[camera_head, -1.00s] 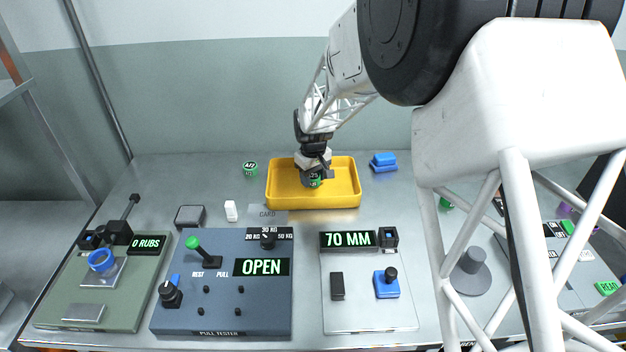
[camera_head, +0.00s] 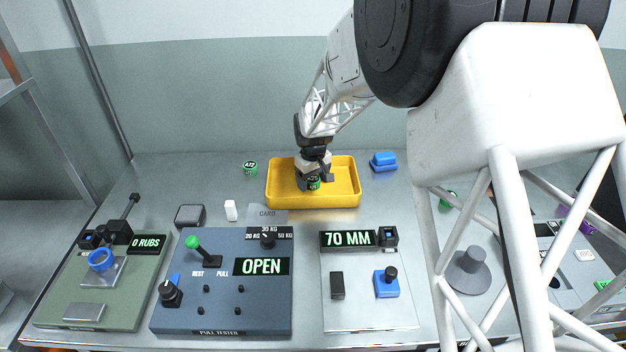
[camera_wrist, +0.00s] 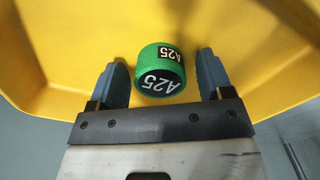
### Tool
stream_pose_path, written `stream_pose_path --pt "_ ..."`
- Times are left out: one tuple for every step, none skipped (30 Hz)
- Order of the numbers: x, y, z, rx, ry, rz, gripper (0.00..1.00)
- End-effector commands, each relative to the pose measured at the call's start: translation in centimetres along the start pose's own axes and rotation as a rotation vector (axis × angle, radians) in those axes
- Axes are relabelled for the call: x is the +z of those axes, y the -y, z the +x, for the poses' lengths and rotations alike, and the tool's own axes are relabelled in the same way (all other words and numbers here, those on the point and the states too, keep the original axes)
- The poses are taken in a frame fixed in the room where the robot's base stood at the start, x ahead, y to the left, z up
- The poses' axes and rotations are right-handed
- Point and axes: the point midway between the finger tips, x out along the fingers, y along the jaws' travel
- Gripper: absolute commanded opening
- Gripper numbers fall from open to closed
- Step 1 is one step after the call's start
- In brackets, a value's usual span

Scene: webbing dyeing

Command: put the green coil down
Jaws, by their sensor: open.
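The green coil (camera_wrist: 161,70), labelled A25, lies in the yellow tray (camera_head: 345,186). In the wrist view it sits between the two fingers of my gripper (camera_wrist: 163,82), with a gap on each side. My gripper (camera_head: 314,180) is open and low inside the tray, around the coil but apart from it. In the head view the coil (camera_head: 313,184) shows small and partly covered by the fingers. A second green coil (camera_head: 250,168), labelled A12, stands on the bench left of the tray.
A blue block (camera_head: 383,161) lies right of the tray. A white block (camera_head: 231,210) and a card (camera_head: 266,215) lie in front. The pull tester (camera_head: 221,315), reading OPEN, the 70 MM plate (camera_head: 360,300) and the 0 RUBS device (camera_head: 75,290) fill the front.

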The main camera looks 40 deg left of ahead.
Motion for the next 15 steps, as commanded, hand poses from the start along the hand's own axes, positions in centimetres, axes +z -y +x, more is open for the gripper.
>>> stream_pose_path --pt "0.0 0.0 0.0 0.0 0.0 0.0 0.73" --pt "0.0 0.0 0.0 0.0 0.0 0.0 0.73" --pt "0.0 0.0 -0.1 0.0 0.0 0.0 0.73" --pt "0.0 0.0 -0.2 0.0 0.0 0.0 0.73" --pt "0.0 0.0 -0.2 0.0 0.0 0.0 0.73" --pt "0.0 0.0 -0.4 0.0 0.0 0.0 0.73" --pt "0.0 0.0 -0.6 0.0 -0.001 0.0 0.73" --pt "0.0 0.0 -0.8 0.0 -0.001 0.0 0.73" --pt "0.0 0.0 -1.0 0.0 -0.001 0.0 0.73" --pt "0.0 0.0 -1.3 0.001 -0.001 0.0 0.73" --pt "0.0 0.0 -1.6 0.001 -0.002 0.0 0.73" --pt "0.0 0.0 -2.0 0.001 -0.002 0.0 0.73" --pt "0.0 0.0 -2.3 0.001 -0.001 0.0 0.73" --pt "0.0 0.0 -2.7 0.0 -0.001 0.0 0.73" --pt "0.0 0.0 -3.3 0.0 -0.001 0.0 0.73"
